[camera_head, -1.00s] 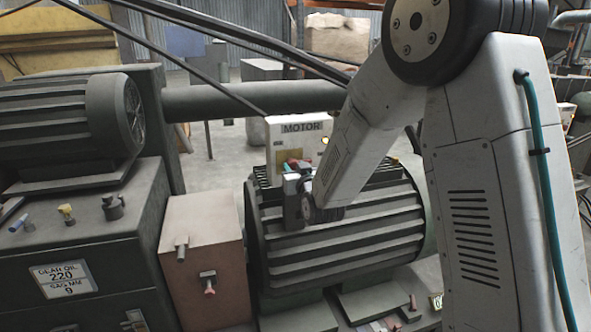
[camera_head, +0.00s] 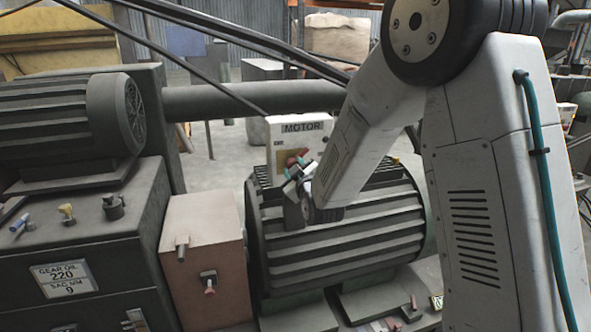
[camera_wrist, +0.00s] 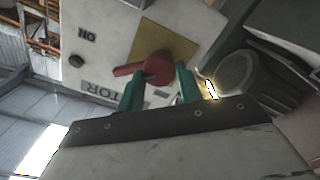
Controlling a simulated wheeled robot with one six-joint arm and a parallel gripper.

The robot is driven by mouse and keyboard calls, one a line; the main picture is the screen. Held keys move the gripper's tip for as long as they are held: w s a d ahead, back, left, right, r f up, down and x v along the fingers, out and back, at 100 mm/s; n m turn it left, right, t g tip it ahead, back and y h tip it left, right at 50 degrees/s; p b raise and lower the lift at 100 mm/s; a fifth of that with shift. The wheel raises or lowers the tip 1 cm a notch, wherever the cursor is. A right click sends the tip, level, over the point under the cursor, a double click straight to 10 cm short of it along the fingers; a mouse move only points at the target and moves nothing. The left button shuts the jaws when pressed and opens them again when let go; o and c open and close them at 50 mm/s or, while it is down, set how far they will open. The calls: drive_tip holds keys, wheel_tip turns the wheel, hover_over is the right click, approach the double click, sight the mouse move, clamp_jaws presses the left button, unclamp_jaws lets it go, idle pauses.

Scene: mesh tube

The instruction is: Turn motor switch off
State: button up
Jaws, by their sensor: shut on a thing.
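The motor switch is a red lever (camera_wrist: 155,67) with a rounded hub on a yellow plate (camera_wrist: 170,42) of a pale control box. In the wrist view, its narrow arm points left, and the box carries an "ON" label (camera_wrist: 87,37). My gripper (camera_wrist: 158,80) has green fingers on either side of the lever, shut on it; the exact contact is partly hidden. In the head view, the box (camera_head: 312,150) is marked "MOTOR". The red switch (camera_head: 291,158) shows just above my tilted gripper (camera_head: 297,178).
A pinkish box (camera_head: 203,260) and a dark gear oil cabinet (camera_head: 75,260) stand to the left. A lit lamp (camera_wrist: 211,88) is close to my right finger in the wrist view.

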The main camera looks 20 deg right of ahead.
drive_tip(key=shift+a+f+n, duration=0.1)
drive_tip(key=shift+n, duration=2.4)
drive_tip(key=shift+f+n, duration=0.1)
drive_tip(key=shift+n, duration=2.4)
drive_tip(key=o, duration=1)
drive_tip(key=s, duration=0.8)
